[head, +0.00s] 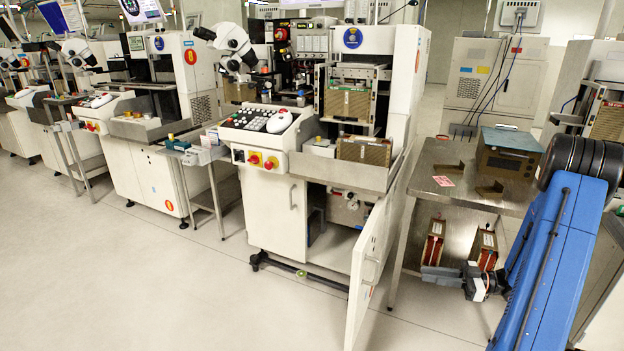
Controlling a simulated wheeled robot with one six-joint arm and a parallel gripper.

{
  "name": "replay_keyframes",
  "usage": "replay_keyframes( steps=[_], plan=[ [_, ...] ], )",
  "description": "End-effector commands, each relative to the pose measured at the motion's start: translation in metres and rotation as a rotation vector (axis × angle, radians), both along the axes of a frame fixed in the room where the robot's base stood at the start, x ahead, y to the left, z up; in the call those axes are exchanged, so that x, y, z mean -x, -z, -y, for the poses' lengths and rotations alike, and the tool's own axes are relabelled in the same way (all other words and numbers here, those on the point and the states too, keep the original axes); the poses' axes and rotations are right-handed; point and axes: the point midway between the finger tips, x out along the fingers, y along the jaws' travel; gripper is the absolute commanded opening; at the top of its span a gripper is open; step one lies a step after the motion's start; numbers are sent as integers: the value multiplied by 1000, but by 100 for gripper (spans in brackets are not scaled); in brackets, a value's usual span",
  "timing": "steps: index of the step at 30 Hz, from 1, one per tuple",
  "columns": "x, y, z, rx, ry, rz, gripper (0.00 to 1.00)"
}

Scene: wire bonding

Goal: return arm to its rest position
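My blue arm (556,255) reaches down along the right side of the picture, from a dark ribbed joint at the upper right. My gripper (428,273) is low in front of the steel side table, with its grey fingers pointing left. Nothing clearly shows between the fingers, but they are too small and seen too edge-on to tell whether they are open or shut. It overlaps the lower front of two red-brown magazines in the picture; contact cannot be told.
The steel table (452,160) carries a dark box (509,152) and small brackets. The left magazine (433,243) and right magazine (487,250) stand beneath it. A bonding machine (275,205) has its white cabinet door (368,275) swung open left of my gripper. Floor at lower left is clear.

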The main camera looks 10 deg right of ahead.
Motion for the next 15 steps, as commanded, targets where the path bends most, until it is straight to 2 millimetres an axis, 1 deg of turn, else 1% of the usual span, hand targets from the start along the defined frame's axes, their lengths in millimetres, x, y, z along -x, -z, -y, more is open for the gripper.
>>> replay_keyframes(
  steps=[2,5,11,15],
  plan=[
    [-7,-4,-3,30,15,5,18],
    [-26,-10,-9,106,60,17,18],
    [-77,-31,-19,317,214,42,18],
    [-106,-52,-22,450,332,52,18]
  ],
)
